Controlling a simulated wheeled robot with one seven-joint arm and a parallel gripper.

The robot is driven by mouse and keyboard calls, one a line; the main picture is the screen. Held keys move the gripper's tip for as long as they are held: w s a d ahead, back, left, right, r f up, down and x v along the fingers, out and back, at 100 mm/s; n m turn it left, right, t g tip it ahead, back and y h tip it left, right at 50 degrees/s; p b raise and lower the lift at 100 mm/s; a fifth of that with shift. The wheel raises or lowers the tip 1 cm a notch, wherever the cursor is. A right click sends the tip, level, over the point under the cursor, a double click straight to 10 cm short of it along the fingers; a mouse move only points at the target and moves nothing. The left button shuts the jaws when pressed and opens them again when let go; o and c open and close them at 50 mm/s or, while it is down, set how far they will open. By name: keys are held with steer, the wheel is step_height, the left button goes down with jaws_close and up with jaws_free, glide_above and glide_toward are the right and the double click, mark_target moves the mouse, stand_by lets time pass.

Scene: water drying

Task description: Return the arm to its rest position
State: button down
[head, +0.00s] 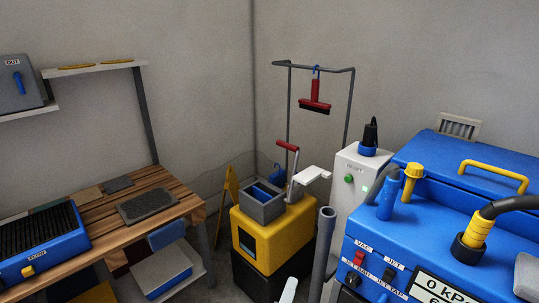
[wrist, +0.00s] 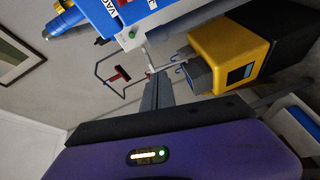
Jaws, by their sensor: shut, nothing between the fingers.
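My gripper (wrist: 160,78) shows in the wrist view as grey fingers pressed together, rising from a dark bar on a purple body with a lit indicator. It is shut and empty. In that tilted view its fingertips overlap the line of sight to the yellow wringer bucket (wrist: 215,45) and the red squeegee (wrist: 119,74); no contact can be made out. My gripper cannot be made out in the head view.
In the head view a blue machine (head: 455,210) fills the right side. The yellow bucket (head: 262,237) stands on a black base near the corner. The red squeegee (head: 315,100) hangs from a rail. A wooden bench (head: 110,207) with a blue-framed tray (head: 40,247) is at left.

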steer(key=s+d+f+m+y+p, duration=0.15)
steer(key=s+y+p, duration=0.25)
steer(key=s+y, duration=0.8)
steer(key=s+d+r+m+h+p, duration=0.2)
steer(key=s+d+r+m, duration=0.1)
steer(key=s, duration=0.6)
steer(key=s+d+r+m+h+p, duration=0.2)
steer(key=s+d+r, duration=0.4)
steer(key=s, duration=0.3)
steer(key=s+d+r+m+g+h+p, duration=0.1)
steer(key=s+d+r+m, duration=0.3)
steer(key=s, duration=0.5)
step_height(320, 180, up, 2)
steer(key=shift+s+d+r+m+h+p, duration=0.1)
steer(key=shift+s+d+m+h+p, duration=0.2)
steer(key=shift+m+h+p, duration=0.35)
